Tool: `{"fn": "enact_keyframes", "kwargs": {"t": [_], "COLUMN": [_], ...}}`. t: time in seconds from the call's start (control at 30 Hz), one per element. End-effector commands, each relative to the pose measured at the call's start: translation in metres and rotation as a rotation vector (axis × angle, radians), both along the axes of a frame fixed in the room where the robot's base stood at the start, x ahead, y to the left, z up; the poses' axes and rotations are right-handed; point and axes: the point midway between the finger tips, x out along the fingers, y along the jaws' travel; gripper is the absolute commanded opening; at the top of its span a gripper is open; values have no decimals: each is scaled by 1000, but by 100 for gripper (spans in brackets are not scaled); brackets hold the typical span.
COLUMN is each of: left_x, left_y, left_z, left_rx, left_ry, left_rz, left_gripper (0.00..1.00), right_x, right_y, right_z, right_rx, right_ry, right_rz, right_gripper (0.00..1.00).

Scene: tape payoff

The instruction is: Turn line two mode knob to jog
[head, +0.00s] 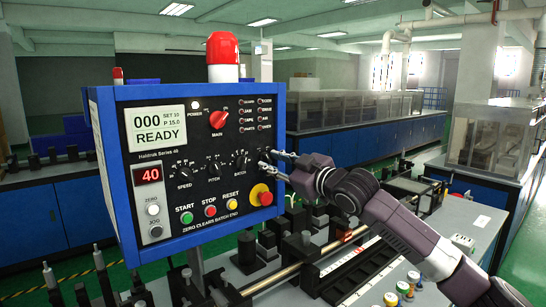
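I cannot read any label for a line two mode knob or a jog position. My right gripper (266,160) comes from the right to the panel's right side, just right of the BATCH knob. Its two fingers are apart. A small dark part shows at the fingertips; I cannot tell whether it is a knob or whether they touch it. My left gripper is not in view.
Below the knobs are START (187,217), STOP (210,211) and RESET (232,205) buttons and a red emergency button (261,195) on yellow, close below my gripper. A red beacon (223,55) tops the panel. Machine parts with posts and a rod (285,275) fill the bench below.

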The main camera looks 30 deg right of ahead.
Motion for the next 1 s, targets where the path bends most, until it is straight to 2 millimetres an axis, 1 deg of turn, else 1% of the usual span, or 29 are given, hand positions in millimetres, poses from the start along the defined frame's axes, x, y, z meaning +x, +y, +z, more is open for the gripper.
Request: {"fn": "enact_keyframes", "kwargs": {"t": [0.07,0.3,0.53,0.83,1.0], "left_x": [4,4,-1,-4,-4], "left_y": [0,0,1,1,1], "left_z": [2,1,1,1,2], "left_rx": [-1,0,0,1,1], "left_ry": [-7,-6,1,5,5], "left_rz": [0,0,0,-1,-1], "left_gripper": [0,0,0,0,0], "right_x": [2,3,2,2,2], "right_y": [0,0,0,0,1], "right_z": [1,0,0,0,-1], "right_rx": [0,-1,0,6,47], "right_ry": [-1,0,0,0,4], "right_rz": [0,0,0,0,1], "right_gripper": [26,26,0,0,0]}}
